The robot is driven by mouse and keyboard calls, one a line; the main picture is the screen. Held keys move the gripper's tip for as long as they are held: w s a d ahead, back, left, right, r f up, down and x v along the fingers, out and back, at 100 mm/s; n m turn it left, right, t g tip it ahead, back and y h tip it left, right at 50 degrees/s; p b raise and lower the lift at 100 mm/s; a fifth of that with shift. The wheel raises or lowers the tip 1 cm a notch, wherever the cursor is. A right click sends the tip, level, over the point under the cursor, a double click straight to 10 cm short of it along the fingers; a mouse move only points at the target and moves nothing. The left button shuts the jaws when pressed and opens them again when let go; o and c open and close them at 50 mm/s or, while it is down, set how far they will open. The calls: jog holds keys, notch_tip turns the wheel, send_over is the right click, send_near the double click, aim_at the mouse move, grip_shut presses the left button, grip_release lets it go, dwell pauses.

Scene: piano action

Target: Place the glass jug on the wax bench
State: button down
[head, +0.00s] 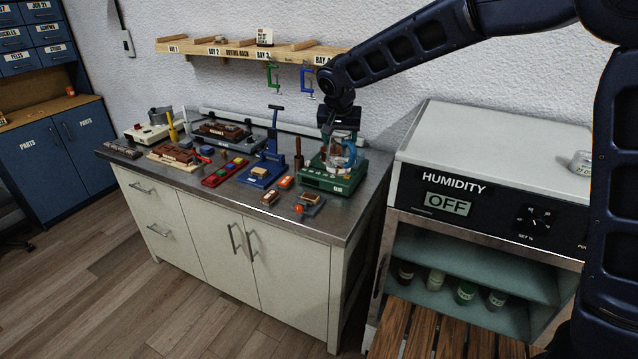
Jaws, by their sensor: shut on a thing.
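The glass jug (340,157) is clear with a blue handle, at the right end of the metal-topped bench (352,206). My gripper (341,136) is above the jug, pointing down, and is shut on it. The jug is over a green device (336,182); I cannot tell whether it touches it. My wrist hides part of the device's back, and the fingertips are too small to see clearly. No readable label marks the wax bench, so I cannot tell which surface it is.
A blue press (265,165), a red tray (224,172) and several small parts crowd the bench top. A wall shelf (230,50) with hanging clamps is behind. A humidity cabinet (470,195) stands at right, its top mostly clear. A slatted wooden surface (420,335) is in front.

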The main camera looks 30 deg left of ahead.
notch_tip(320, 180, down, 18)
jog(key=shift+f, duration=0.15)
dwell(0.7)
jog(key=shift+f, duration=0.1)
jog(key=shift+c, duration=1.8)
grip_release()
jog(key=v, duration=1.2)
jog(key=shift+d, duration=0.1)
